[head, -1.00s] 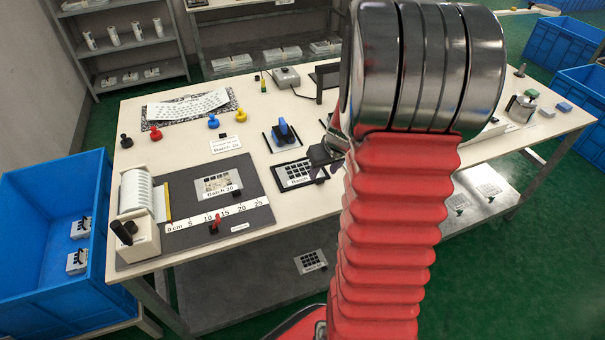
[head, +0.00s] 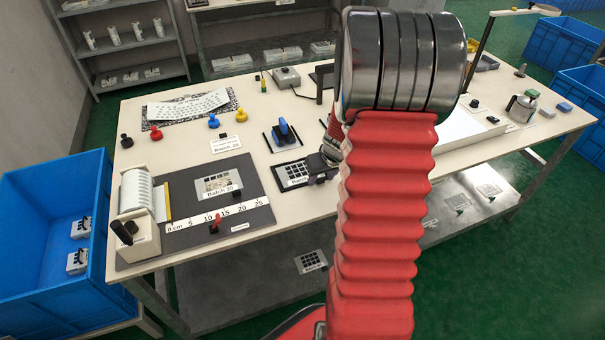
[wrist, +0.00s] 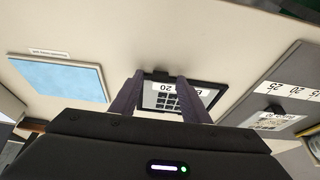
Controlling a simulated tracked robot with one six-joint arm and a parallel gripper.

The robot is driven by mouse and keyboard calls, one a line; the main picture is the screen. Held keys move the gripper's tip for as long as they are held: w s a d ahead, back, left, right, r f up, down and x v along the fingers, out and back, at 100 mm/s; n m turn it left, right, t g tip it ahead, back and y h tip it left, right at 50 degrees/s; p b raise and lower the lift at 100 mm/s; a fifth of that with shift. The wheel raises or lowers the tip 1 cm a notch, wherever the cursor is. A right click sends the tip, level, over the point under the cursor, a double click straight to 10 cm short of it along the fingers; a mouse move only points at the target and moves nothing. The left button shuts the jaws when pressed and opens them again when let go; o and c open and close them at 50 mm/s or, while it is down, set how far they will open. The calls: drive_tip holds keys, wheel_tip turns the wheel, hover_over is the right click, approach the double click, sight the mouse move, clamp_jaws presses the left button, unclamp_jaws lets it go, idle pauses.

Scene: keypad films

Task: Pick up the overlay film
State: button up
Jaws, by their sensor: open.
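A pale sheet with black keypad squares and a "Batch" label, which looks like the overlay film (head: 292,171), lies in a flat black frame near the table's front edge. The wrist view shows this sheet (wrist: 167,98) between my finger outlines, its lower part hidden by my gripper. My gripper (head: 321,178) is at the right end of the frame in the head view, partly behind my arm. In the wrist view my gripper (wrist: 161,80) is open, with nothing held. Its height above the sheet is hard to tell.
A dark cutting mat (head: 259,217) with a ruler and another labelled sheet (head: 218,185) lies to the left. A blue-handled tool (head: 284,133) stands behind the frame. A light blue pad (wrist: 58,78) shows in the wrist view. Bare table lies between pad and frame.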

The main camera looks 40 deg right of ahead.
drive_tip(key=shift+c, duration=0.5)
clamp_jaws()
drive_tip(key=shift+r, duration=0.1)
wheel_tip(320, 180, up, 10)
idle(0.7)
idle(0.4)
